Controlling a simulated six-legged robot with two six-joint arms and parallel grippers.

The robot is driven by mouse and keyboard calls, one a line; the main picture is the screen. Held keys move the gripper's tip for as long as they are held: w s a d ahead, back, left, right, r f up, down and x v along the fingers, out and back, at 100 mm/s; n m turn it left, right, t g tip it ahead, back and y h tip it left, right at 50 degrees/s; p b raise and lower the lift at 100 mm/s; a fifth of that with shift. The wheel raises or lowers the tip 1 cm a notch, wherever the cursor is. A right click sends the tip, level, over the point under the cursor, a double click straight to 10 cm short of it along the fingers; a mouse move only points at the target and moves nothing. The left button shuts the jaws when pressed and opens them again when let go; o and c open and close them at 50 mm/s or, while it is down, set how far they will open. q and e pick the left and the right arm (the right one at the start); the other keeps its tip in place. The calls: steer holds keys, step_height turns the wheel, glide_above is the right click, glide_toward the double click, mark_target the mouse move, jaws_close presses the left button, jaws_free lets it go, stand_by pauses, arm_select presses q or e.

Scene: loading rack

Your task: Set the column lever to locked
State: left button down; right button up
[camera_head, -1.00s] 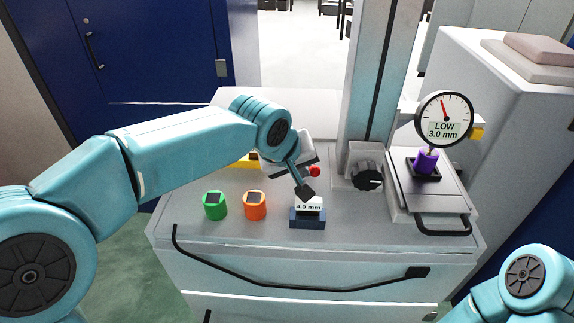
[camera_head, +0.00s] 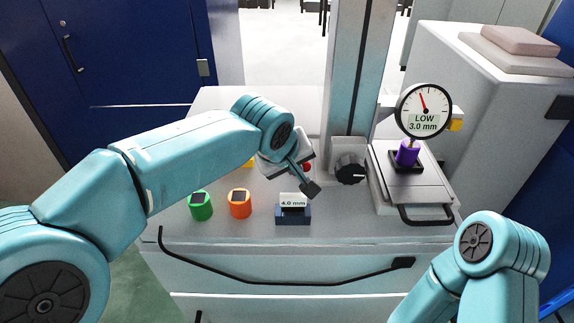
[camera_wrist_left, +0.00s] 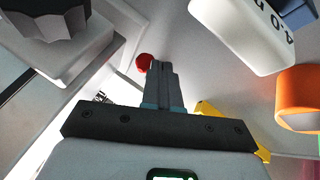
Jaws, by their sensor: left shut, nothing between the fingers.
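A small red ball (camera_head: 307,167) shows behind my left gripper, left of the column's foot; it also appears in the left wrist view (camera_wrist_left: 144,62), just beside the fingertips. It may be the end of the column lever; its arm and setting are hidden. The grey column (camera_head: 354,75) stands upright behind, with a black ribbed knob (camera_head: 350,169) on the block at its foot. My left gripper (camera_head: 311,189) is shut and empty, above the bench between the labelled block and the black knob. Its closed fingers (camera_wrist_left: 163,75) look close to the ball; contact cannot be told. My right gripper is out of view.
A green cylinder (camera_head: 200,206), an orange cylinder (camera_head: 240,204) and a blue block with a "4.0 mm" label (camera_head: 293,214) stand along the bench front. A dial reading "LOW 3.0 mm" (camera_head: 423,110) stands above a purple piece (camera_head: 407,154) at right. A yellow piece is partly hidden behind my left arm.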

arm_select(q)
steer(key=shift+d, duration=0.55)
steer(key=shift+a, duration=0.1)
stand_by(0.5)
